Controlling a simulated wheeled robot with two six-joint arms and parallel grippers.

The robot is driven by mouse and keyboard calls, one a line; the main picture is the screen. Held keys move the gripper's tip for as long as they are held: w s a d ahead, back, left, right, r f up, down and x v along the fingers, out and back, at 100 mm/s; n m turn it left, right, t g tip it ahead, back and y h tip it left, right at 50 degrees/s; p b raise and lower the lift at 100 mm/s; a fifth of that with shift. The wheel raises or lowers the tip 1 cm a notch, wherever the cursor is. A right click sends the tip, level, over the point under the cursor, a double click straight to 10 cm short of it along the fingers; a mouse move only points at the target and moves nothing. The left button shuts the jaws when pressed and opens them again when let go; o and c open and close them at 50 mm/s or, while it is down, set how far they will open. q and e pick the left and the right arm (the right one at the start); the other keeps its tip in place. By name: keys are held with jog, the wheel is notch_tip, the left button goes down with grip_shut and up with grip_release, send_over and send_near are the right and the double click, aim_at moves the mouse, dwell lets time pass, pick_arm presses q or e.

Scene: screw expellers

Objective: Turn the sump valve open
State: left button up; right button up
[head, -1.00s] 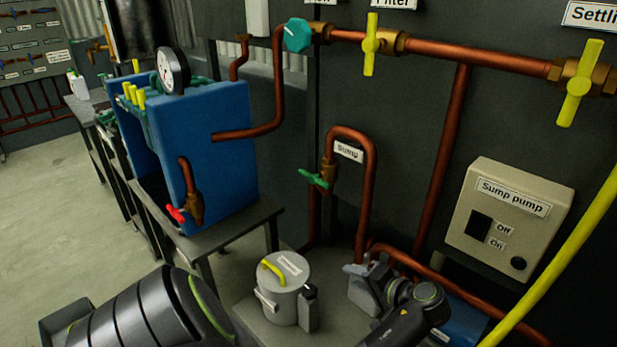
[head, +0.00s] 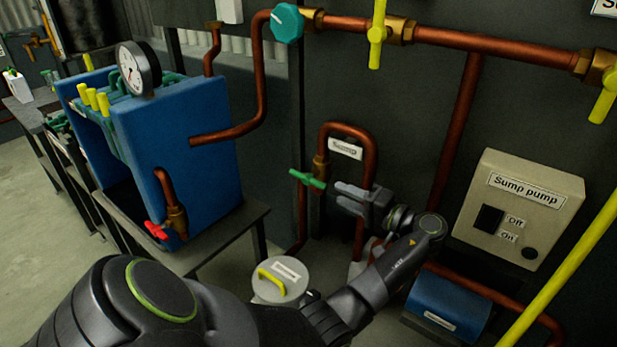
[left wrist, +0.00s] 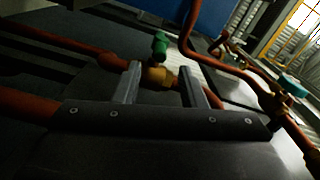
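The sump valve has a green handle (head: 307,179) and a brass body (head: 321,168) on a bent copper pipe below a white label. The green handle lies roughly level in the head view. My left gripper (head: 342,194) is just right of the valve, its fingers pointing left toward it. It is open and empty. In the left wrist view, the green handle (left wrist: 161,43) and brass body (left wrist: 160,76) appear between and beyond the two spread fingertips (left wrist: 161,82). I see a gap to the handle in the head view. My right gripper is not in view.
The sump pump box (head: 518,212) is on the wall at right. A yellow pole (head: 565,268) crosses in front. A grey lidded pot (head: 280,278) and a blue pump (head: 447,306) sit below. The blue press (head: 190,140) with a red valve (head: 156,230) stands left.

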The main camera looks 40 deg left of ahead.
aim_at(311, 180)
pick_arm(q)
jog(key=a, duration=0.7)
jog(key=s+a+p, duration=0.1)
jog(key=a, duration=0.2)
jog(key=shift+s+a, duration=0.1)
jog(key=shift+a, duration=0.3)
grip_shut()
